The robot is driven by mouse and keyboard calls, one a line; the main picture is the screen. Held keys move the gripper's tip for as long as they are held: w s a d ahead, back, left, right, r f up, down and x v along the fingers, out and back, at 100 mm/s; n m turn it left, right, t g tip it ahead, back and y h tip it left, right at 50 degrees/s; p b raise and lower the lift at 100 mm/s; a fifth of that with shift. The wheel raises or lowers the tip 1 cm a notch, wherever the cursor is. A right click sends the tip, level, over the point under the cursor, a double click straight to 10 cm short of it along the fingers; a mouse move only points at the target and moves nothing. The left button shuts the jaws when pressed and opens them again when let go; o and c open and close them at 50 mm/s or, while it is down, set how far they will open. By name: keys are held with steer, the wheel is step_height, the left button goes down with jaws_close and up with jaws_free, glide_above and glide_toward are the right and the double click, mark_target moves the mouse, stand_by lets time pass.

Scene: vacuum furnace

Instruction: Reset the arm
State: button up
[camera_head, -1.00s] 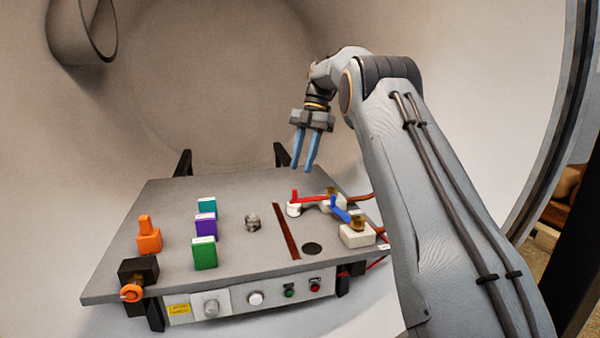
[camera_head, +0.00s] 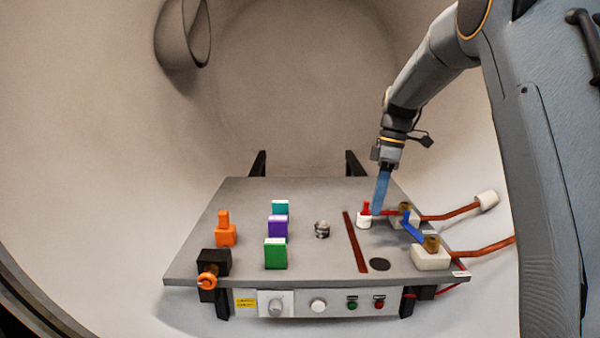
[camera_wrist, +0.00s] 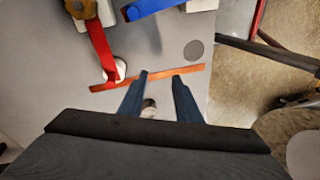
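My gripper (camera_head: 378,210) hangs fingers-down over the right half of the grey board (camera_head: 320,190). Its two blue fingers overlap in the head view, with the tips beside the red lever (camera_head: 366,208) in the picture. I cannot tell there how high above the board they are. In the wrist view the fingertips (camera_wrist: 162,76) stand apart with nothing held between them. The red lever (camera_wrist: 100,45) lies to the left of the fingers there, apart from them. A dark red strip (camera_wrist: 190,76) passes behind the fingertips.
A blue lever (camera_head: 412,232) and white blocks with brown pipes stand at the board's right. Green (camera_head: 275,254), purple (camera_head: 277,227) and teal (camera_head: 280,207) blocks, an orange piece (camera_head: 226,232) and a silver knob (camera_head: 322,229) stand farther left. The chamber wall curves around.

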steer(key=s+f+m, duration=0.1)
steer(key=s+m, duration=0.1)
steer(key=s, duration=0.2)
steer(key=s+f+m, duration=0.1)
steer(key=s+m, duration=0.1)
steer(key=s, duration=0.2)
steer(key=s+a+f+m+h, duration=0.1)
steer(key=s+f+m, duration=0.1)
steer(key=s, duration=0.2)
steer(key=shift+s+m+t+p, duration=0.3)
steer(key=shift+m, duration=0.1)
steer(key=s+f+m, duration=0.3)
steer(key=s+m, duration=0.1)
steer(key=s, duration=0.5)
steer(key=s+f+m+t+h, duration=0.1)
steer(key=s+f+m, duration=0.2)
steer(key=s, duration=0.6)
steer(key=shift+s+a+m+p, duration=0.15)
steer(key=shift+s+m+p, duration=0.15)
steer(key=shift+m, duration=0.2)
